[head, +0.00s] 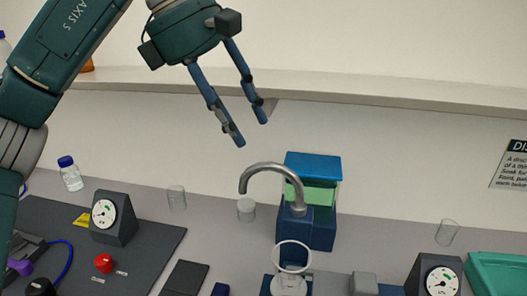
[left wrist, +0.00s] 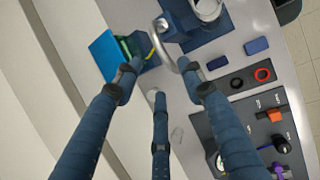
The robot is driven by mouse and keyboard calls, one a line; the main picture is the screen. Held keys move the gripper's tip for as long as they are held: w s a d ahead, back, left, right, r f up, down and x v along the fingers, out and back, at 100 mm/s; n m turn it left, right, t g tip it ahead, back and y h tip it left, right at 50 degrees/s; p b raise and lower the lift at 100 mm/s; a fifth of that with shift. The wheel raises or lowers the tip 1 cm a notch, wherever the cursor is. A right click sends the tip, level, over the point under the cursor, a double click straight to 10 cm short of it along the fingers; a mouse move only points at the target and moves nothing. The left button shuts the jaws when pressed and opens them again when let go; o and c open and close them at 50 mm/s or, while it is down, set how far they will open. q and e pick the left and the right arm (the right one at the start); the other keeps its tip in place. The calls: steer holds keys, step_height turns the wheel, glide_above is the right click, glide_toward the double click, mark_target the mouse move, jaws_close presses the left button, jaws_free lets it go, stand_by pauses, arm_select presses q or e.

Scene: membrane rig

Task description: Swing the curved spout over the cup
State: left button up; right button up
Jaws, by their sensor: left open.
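The curved spout (head: 270,167) is a grey bent tube rising from a dark blue block, with its open end hanging to the left. The clear cup (head: 292,256) stands in front of the spout's base, to the right of the spout's open end. My left gripper (head: 251,130) is open and empty, above and slightly left of the spout, with its fingers pointing down. In the left wrist view, the spout (left wrist: 163,48) shows beyond the spread fingers (left wrist: 160,72), and part of the cup (left wrist: 208,9) shows at the top. My right gripper is not in view.
A blue-lidded tank (head: 313,166) with green contents stands behind the spout. Small clear vessels (head: 177,197) (head: 246,209) stand to its left. A dark gauge panel (head: 150,245) is at left, a second gauge (head: 441,281) and green tray (head: 500,272) at right. A shelf (head: 400,97) runs behind.

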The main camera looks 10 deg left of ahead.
arm_select(q)
steer(key=p+x, duration=0.1)
steer(key=x, duration=0.7)
steer(key=shift+f, duration=0.1)
steer(key=shift+d+f, duration=0.15)
steer(key=shift+f, duration=0.05)
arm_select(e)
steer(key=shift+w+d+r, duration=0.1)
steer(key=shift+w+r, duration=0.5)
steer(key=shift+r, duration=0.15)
arm_select(q)
jaws_close()
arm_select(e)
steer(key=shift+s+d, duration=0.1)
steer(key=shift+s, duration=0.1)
